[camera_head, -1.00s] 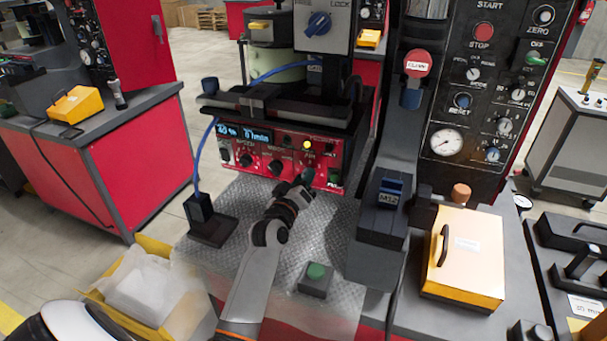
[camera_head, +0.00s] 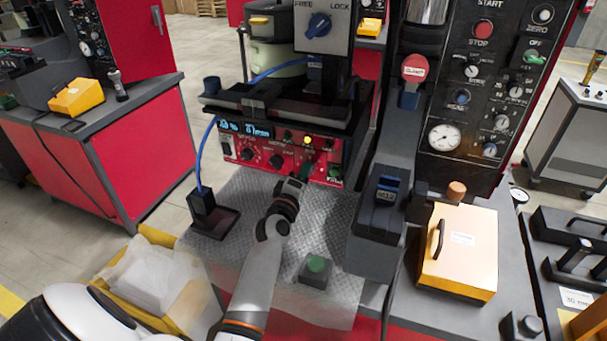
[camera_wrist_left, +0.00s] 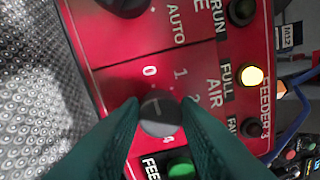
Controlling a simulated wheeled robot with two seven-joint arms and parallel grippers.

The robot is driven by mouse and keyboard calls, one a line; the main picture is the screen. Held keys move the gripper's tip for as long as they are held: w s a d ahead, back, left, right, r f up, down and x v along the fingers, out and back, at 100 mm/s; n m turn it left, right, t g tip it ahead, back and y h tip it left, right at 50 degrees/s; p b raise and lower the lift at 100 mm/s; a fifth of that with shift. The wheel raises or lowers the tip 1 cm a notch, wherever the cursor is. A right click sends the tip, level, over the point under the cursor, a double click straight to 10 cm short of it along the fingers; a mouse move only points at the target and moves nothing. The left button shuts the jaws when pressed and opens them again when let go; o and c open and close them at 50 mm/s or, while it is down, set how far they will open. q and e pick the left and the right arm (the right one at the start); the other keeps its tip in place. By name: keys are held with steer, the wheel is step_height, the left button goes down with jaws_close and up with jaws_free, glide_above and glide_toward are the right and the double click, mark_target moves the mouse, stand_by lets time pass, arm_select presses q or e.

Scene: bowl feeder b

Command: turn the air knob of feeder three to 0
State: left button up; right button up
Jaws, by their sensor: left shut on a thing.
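The air knob (camera_wrist_left: 161,113) is a dark grey round knob on the red panel of feeder three (camera_wrist_left: 122,88). A faint pale mark shows on its face, but I cannot tell exactly which number it points at. The printed 0 lies above and slightly left of it in the left wrist view, with 1 and 2 to the right. My left gripper (camera_wrist_left: 160,106) has its teal fingers on both sides of the knob and is shut on it. In the head view my left gripper (camera_head: 304,170) is at the lower right of the red panel (camera_head: 243,150), where it hides the knob. My right gripper is not in view.
A lit yellow button (camera_wrist_left: 252,76) and a green button (camera_wrist_left: 181,169) are close to the knob. A green push button box (camera_head: 316,268) stands on the metal plate below. A blue-topped dark post (camera_head: 388,190) stands to the right, and a blue cable (camera_head: 199,160) hangs left.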

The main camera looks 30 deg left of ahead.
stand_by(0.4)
arm_select(q)
steer(key=o, duration=1)
steer(key=shift+b+v, duration=0.7)
steer(key=shift+v, duration=5.3)
